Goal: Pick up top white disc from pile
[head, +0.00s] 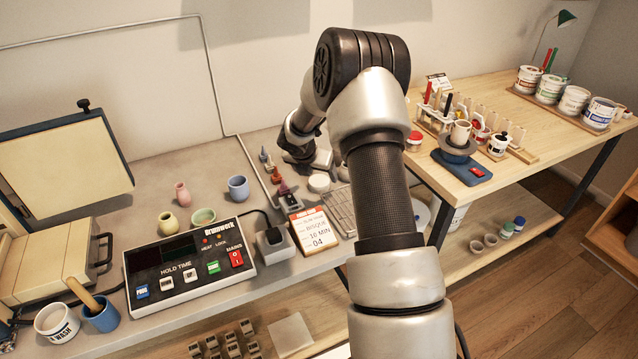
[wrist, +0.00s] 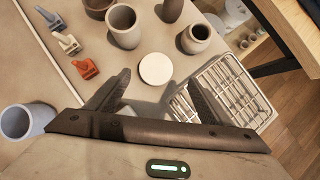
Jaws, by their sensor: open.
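A round white disc (wrist: 155,68) lies flat on the grey worktop, seen from above in the wrist view. In the head view it shows as a small white round shape (head: 319,183) just beyond the timer card. How many discs lie under its top face I cannot tell. My gripper (wrist: 157,84) is open and empty, its two dark fingers spread to the left and right below the disc in the picture. The disc is not between the fingers' grip and appears untouched. In the head view my arm hides most of the fingers.
A wire rack (wrist: 240,97) lies right of the disc, partly behind the right finger. A grey cup (wrist: 123,27) and a small round pot (wrist: 195,39) stand beyond it. An orange-red small tool (wrist: 85,68) and a blue cup (wrist: 17,121) are at left. A control box (head: 188,266) stands nearer.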

